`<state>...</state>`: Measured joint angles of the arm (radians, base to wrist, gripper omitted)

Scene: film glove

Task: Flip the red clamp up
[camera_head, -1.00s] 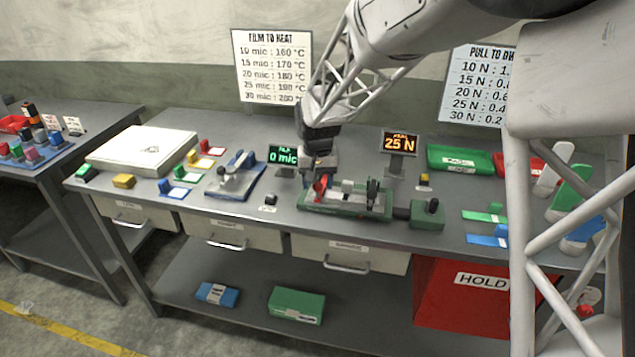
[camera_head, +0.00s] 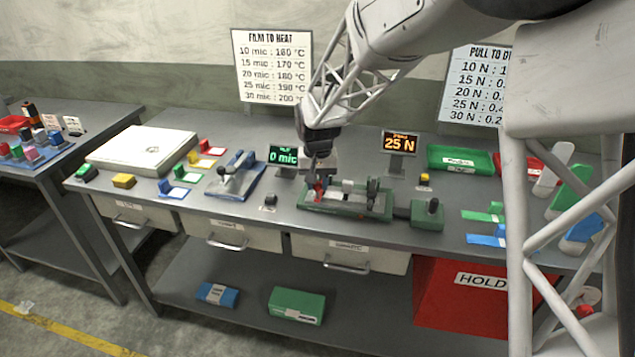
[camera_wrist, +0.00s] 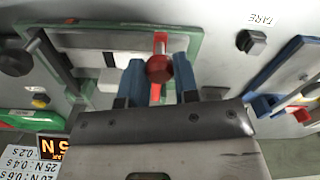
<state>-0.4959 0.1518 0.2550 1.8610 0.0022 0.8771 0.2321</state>
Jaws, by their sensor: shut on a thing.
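The red clamp (camera_head: 319,188) sits at the left end of the green test fixture (camera_head: 345,203) on the bench, below my gripper (camera_head: 319,172). In the wrist view, the clamp's round red knob (camera_wrist: 160,69) lies between the two blue fingertips of my gripper (camera_wrist: 160,76). Its red lever (camera_wrist: 160,42) runs away from the knob over the pale plate of the fixture. My gripper is shut on the clamp. The clamp's base is partly hidden in the head view.
The blue fixture (camera_head: 237,183) stands left, and a small dark button (camera_head: 269,199) nearer. Behind are the 0 mic display (camera_head: 284,157) and 25 N display (camera_head: 399,143). Green tray (camera_head: 462,170) is at right.

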